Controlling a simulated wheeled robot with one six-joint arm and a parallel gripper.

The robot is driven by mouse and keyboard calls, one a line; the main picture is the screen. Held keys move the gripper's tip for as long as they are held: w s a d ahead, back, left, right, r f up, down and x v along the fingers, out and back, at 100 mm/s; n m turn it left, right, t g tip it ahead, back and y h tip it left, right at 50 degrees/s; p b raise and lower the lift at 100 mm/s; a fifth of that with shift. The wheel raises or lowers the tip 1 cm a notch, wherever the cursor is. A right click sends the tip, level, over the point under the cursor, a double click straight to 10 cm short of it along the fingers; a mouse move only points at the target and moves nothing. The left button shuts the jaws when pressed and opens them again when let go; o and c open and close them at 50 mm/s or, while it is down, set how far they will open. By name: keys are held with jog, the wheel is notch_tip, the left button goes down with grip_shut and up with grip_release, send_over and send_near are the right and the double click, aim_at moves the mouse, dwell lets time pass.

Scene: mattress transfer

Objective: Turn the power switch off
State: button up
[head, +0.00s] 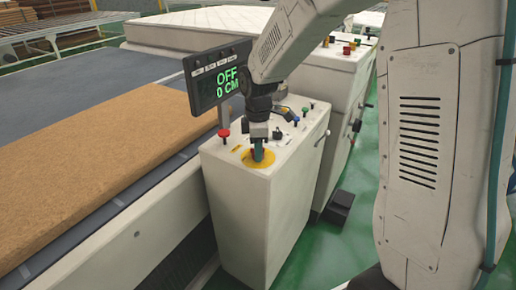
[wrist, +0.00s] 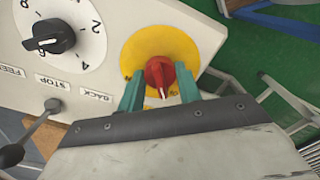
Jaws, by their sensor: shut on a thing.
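The power switch is a red rotary knob (wrist: 158,72) on a round yellow plate (wrist: 160,45). The plate also shows in the head view (head: 265,163) on top of the white control cabinet (head: 245,205). My gripper (head: 259,152) points down at the knob, and its teal fingers (wrist: 158,88) are shut on the knob's sides. The knob's white mark points toward my gripper's body in the wrist view. My gripper mostly hides the knob in the head view.
A black dial (wrist: 52,37) and a lever (wrist: 45,112) sit beside the switch. A red button (head: 223,133) stands on the cabinet's left. A brown mattress slab (head: 95,150) lies left. Another white cabinet (head: 335,75) stands behind.

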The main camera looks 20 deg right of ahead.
jog(key=shift+n, duration=0.9)
jog(key=o, duration=1)
notch_tip(320, 180, up, 8)
jog(key=shift+f, duration=0.1)
